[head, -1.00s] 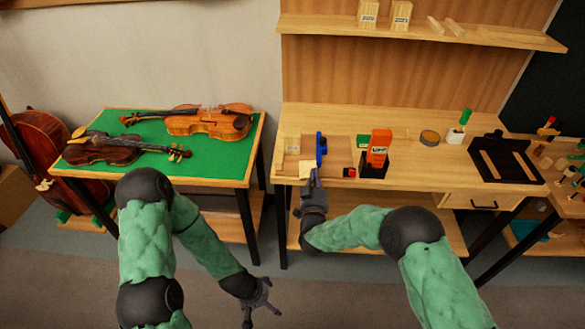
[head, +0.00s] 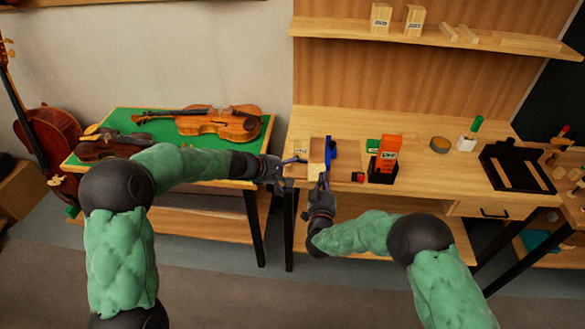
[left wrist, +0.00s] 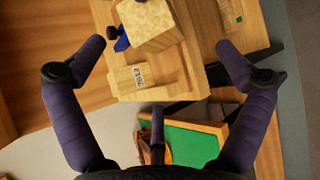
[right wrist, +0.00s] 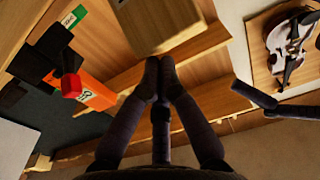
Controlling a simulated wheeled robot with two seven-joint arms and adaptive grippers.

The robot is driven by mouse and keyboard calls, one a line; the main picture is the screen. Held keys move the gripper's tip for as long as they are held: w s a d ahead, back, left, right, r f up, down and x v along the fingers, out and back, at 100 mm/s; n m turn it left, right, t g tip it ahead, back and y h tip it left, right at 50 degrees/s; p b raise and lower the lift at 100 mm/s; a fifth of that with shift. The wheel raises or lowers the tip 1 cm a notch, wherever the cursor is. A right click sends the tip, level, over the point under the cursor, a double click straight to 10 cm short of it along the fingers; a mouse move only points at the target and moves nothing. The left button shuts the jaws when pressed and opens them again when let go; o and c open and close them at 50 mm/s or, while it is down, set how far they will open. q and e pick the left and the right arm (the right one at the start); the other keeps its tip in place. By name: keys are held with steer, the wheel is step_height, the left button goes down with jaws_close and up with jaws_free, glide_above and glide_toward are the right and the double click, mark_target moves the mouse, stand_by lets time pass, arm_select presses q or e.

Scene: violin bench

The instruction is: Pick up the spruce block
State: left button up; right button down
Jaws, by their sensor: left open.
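A pale wooden block with a printed label, which looks like the spruce block (head: 301,147), lies at the left end of the workbench. It also shows in the left wrist view (left wrist: 130,78), but its label is too small to read surely. My left gripper (head: 296,172) is open at the bench's left front edge, just in front of this block. In the left wrist view its spread fingers (left wrist: 160,45) have the block beyond and between them, with no contact visible.
A blue tool (head: 329,152) stands right of the labelled block. A green-topped table (head: 128,121) with violins stands left, across a narrow gap.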

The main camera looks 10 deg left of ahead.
mark_target(317, 171)
steer(key=shift+f, duration=0.1)
arm_select(q)
steer(key=shift+w+d+r, duration=0.1)
steer(key=shift+w+r, duration=0.2)
steer(key=shift+r, duration=0.35)
steer(key=x, duration=1.2)
steer(key=shift+w+d+r, duration=0.1)
steer(key=c, duration=1.1)
arm_select(e)
steer(key=shift+r, duration=0.65)
steer(key=shift+s, duration=0.15)
